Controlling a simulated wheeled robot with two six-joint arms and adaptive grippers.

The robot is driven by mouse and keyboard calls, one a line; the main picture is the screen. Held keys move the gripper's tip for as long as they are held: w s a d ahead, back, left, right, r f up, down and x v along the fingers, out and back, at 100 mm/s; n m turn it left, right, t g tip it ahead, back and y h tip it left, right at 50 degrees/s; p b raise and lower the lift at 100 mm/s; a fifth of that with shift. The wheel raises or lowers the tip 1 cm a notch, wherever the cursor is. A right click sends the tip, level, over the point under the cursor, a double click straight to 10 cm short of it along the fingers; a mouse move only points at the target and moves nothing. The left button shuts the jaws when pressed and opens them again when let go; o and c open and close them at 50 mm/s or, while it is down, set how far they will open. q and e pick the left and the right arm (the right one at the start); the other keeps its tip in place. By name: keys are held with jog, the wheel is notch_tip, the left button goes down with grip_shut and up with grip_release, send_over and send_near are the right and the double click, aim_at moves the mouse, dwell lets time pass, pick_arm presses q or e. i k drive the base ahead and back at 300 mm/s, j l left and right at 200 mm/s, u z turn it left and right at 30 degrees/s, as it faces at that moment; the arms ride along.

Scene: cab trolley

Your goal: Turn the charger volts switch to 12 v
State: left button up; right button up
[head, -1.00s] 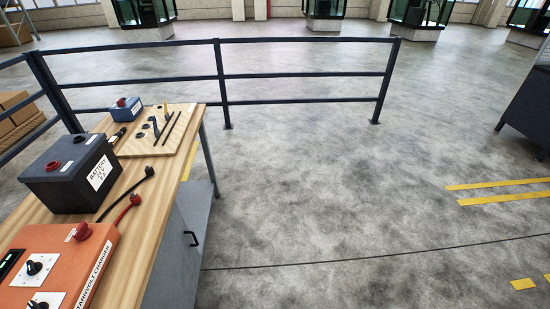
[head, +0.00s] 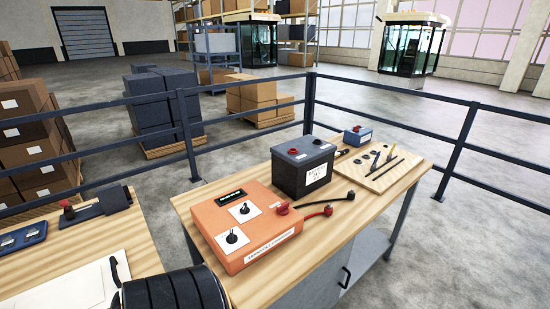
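The orange charger (head: 262,251) sits on the left part of the wooden workbench (head: 187,203) in the head view. Its top has a dark display (head: 231,197) and two black knobs on white plates, an upper knob (head: 244,209) and a lower knob (head: 232,237). Their markings are too small to read, so I cannot tell which is the volts switch or where it points. A red knob (head: 283,208) is at its right corner. Neither of my grippers is in view.
A black battery (head: 303,167) stands behind the charger, with red and black cable ends (head: 328,210) beside it. A tool board (head: 381,166) and small blue battery (head: 358,136) are farther right. Another wooden table (head: 140,252) stands at left. A dark railing (head: 308,100) runs behind.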

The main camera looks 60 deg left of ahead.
aim_at(231, 239)
jog(key=u, duration=2.1)
